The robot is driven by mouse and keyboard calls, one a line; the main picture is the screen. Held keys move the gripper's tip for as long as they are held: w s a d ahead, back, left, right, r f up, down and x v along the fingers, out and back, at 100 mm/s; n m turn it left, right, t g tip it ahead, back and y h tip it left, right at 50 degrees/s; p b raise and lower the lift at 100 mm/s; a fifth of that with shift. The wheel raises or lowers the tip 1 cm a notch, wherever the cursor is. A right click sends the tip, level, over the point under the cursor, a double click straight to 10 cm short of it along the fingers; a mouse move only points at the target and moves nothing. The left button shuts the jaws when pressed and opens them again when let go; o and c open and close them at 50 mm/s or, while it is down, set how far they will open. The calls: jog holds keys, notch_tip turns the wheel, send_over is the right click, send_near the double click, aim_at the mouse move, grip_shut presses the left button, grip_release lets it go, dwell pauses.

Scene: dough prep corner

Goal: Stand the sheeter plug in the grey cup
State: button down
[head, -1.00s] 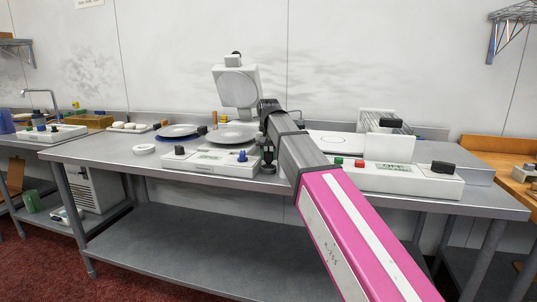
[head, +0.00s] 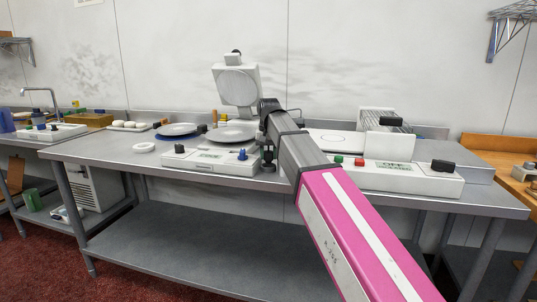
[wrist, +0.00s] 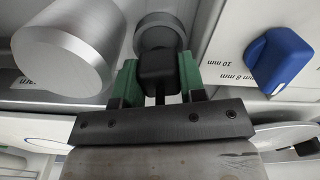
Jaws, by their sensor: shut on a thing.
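The black sheeter plug (wrist: 158,68) sits between the green fingers of my gripper (wrist: 158,82) in the wrist view, and the gripper is shut on it. A round grey thing with a rim (wrist: 160,32), which looks like the grey cup, shows just beyond the plug, partly covered by it. I cannot tell whether the plug touches it or stands inside it. In the head view my gripper (head: 268,150) is at the front of the bench, mostly hidden by my arm, just right of the blue knob (head: 242,155).
A large silver cylinder (wrist: 62,50) is close beside the gripper in the wrist view. The blue knob (wrist: 282,60) is on its other side. The press with its control panel (head: 208,163) stands left of my arm, the sheeter panel (head: 400,180) right. A white ring (head: 144,148) lies farther left.

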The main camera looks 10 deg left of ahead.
jog(key=shift+f, duration=0.95)
jog(key=c, duration=0.6)
grip_release()
jog(key=shift+w+a+r, duration=0.1)
jog(key=shift+r, duration=0.1)
jog(key=shift+a+r, duration=0.1)
jog(key=shift+r, duration=1.05)
jog(key=shift+d+r, duration=0.2)
jog(key=shift+r, duration=2.45)
